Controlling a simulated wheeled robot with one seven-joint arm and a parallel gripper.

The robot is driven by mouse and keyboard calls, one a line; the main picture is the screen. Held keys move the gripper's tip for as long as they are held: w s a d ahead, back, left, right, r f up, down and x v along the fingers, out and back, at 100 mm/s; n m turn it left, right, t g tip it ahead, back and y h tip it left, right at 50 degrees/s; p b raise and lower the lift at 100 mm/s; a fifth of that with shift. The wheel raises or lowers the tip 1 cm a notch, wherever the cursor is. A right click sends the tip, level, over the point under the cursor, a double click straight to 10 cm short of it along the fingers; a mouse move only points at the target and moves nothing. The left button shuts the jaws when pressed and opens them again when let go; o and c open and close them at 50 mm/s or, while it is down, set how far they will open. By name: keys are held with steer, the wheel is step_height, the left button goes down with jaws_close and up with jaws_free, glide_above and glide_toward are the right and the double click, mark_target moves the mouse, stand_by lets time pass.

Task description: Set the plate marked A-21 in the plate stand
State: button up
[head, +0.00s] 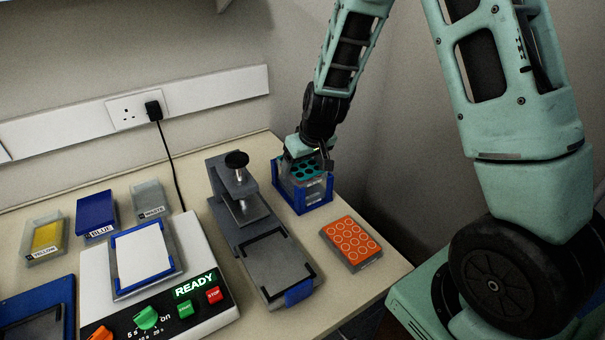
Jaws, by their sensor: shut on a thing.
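My gripper (312,160) reaches down at the back right of the bench, shut on a plate with teal round wells (305,168). A small pale label shows on the plate's front side, too small to read. The plate is within the outline of a blue-framed stand (302,207) with clear walls. I cannot tell whether the plate rests on the stand's floor or is held a little above it. The gripper's fingers partly hide the plate's top. A second plate, orange with ringed wells (352,243), lies flat on the bench in front; no mark is readable on it.
A dark grey clamp device (240,195) stands left of the stand. A white machine (195,260) reading READY is further left. Tubs marked YELLOW (46,240), BLUE (96,215) and WASTE (151,200) line the back. Bare bench surrounds the orange plate.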

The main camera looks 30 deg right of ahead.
steer(key=shift+f, duration=1.75)
steer(key=shift+f, duration=0.1)
steer(key=shift+f, duration=0.15)
steer(key=o, duration=1)
